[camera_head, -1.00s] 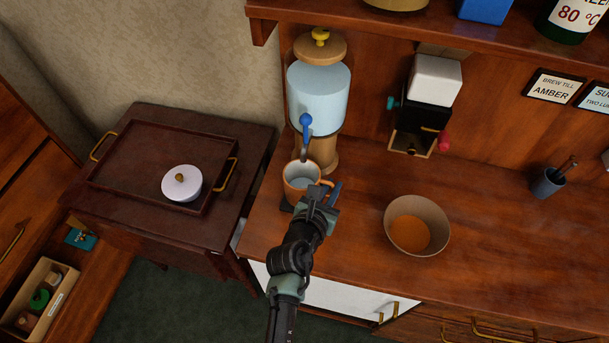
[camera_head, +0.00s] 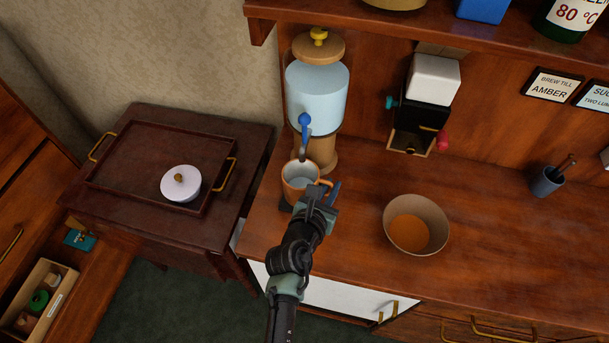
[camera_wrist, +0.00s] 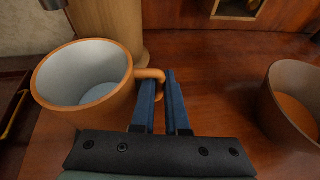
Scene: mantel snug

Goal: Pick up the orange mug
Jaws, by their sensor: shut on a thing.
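The orange mug (camera_head: 300,183) stands upright on the counter under the tap of the water dispenser (camera_head: 318,102). Its inside is pale, and its handle points right, toward my gripper. In the wrist view the mug (camera_wrist: 92,88) is at the left, with its handle running to the blue fingers. My gripper (camera_head: 328,192) is shut on the mug's handle. In the wrist view my gripper (camera_wrist: 161,92) has one finger on each side of the handle's outer part. I cannot tell whether the mug's base touches the surface below it.
A bowl with orange contents (camera_head: 418,226) stands to the right on the counter (camera_head: 500,250). A grinder-like device (camera_head: 425,105) is behind. The shelf (camera_head: 400,25) overhangs the back.

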